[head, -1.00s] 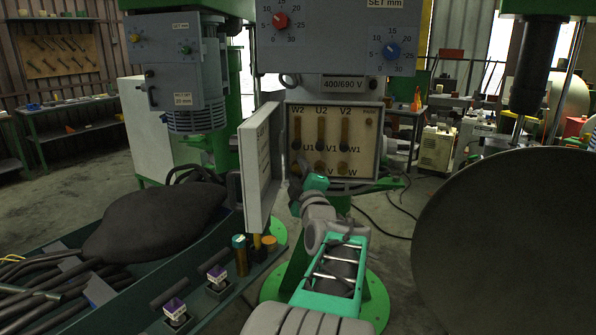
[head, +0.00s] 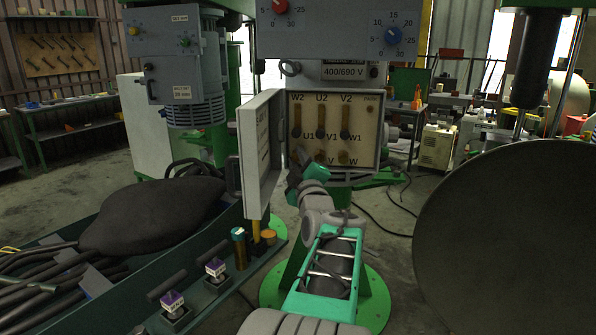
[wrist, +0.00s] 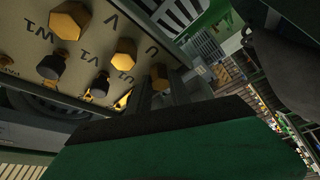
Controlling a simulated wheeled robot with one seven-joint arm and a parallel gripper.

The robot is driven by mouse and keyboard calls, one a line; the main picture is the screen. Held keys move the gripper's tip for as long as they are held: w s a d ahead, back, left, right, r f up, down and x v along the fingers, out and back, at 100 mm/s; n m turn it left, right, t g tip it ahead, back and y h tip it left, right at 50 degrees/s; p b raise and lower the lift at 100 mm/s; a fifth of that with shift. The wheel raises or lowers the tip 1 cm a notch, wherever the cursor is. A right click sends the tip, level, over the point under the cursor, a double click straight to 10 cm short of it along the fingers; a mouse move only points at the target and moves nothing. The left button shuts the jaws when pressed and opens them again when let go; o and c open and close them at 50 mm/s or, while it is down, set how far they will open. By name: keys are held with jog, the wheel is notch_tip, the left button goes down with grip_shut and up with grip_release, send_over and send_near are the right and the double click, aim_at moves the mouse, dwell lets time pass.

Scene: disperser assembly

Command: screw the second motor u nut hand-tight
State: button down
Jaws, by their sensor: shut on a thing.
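The open terminal box (head: 372,128) stands ahead, its pale panel carrying brass bars and labels. In the wrist view, the gold U nut (wrist: 158,76) sits low on the panel beside the U label, at the tips of my gripper (wrist: 162,90). My fingers are shut on the nut. The gold V nut (wrist: 125,53) and W nut (wrist: 70,20) sit in the same row, clear of the fingers. In the head view, my gripper (head: 299,160) reaches the panel's lower left and hides the U nut. How far the nut is threaded cannot be seen.
The open box door (head: 262,155) stands close left of my gripper. Dark terminals (wrist: 52,66) form the neighbouring row. A bench (head: 215,312) with small posts and cables lies at lower left. A large dark disc (head: 510,235) fills the right.

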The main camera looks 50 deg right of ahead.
jog(key=m+b, duration=0.1)
jog(key=b, duration=0.1)
jog(key=m+h+b, duration=0.1)
jog(key=m, duration=0.1)
jog(key=shift+a+f+b, duration=0.1)
jog(key=shift+f+b, duration=0.3)
jog(key=shift+r+m, duration=0.3)
jog(key=shift+r, duration=0.05)
jog(key=c, duration=1.2)
grip_release()
jog(key=shift+r, duration=0.1)
